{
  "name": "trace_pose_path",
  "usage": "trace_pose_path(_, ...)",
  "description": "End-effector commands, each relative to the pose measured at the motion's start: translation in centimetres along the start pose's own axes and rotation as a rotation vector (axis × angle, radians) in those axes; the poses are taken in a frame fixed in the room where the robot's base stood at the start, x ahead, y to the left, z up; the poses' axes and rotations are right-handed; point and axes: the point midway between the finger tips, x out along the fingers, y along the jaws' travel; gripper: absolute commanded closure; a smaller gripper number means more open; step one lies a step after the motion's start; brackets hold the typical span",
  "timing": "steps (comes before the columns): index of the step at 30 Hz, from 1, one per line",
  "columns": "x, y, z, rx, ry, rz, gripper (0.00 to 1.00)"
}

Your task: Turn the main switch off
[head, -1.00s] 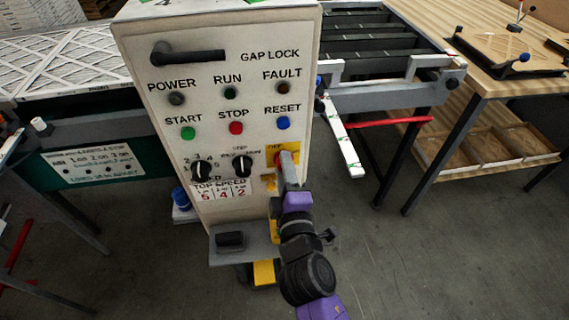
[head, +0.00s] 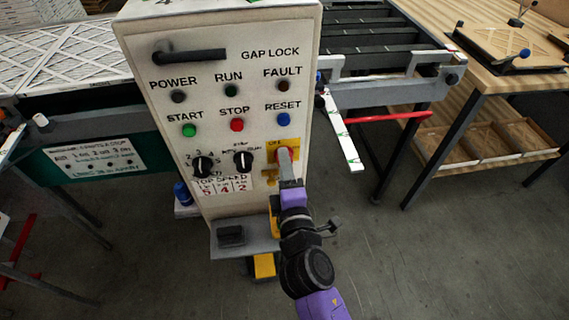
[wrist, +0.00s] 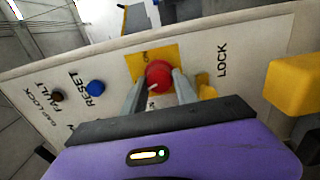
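The main switch is a red round knob (wrist: 159,75) on a yellow plate (wrist: 138,64), at the right side of the white control panel (head: 262,206). A small white mark shows on the knob's lower edge in the wrist view. My gripper (wrist: 160,78) has one finger on each side of the knob, with no clear gap between fingers and knob. In the head view my gripper (head: 287,160) reaches up to the yellow plate and hides part of the knob. The plate's lettering is too small to read surely, and the switch position is unclear.
Start (head: 189,130), stop (head: 237,125) and reset (head: 284,119) buttons sit above two black selector knobs (head: 203,167). A yellow block (wrist: 294,84) stands out at the right in the wrist view. A white-and-green strip (head: 342,130) juts out right of the panel.

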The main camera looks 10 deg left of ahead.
Motion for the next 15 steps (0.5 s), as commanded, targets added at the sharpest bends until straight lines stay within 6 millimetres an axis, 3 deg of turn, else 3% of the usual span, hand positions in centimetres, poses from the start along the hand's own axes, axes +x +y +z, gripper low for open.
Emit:
trace_pose_path(1,-0.01,0.00,-0.14,-0.001,0.003,0.000,0.58)
trace_pose_path(3,0.00,0.00,-0.12,0.000,0.002,0.000,0.45)
trace_pose_path(15,-0.61,-0.13,-0.04,0.001,0.001,-0.002,0.45)
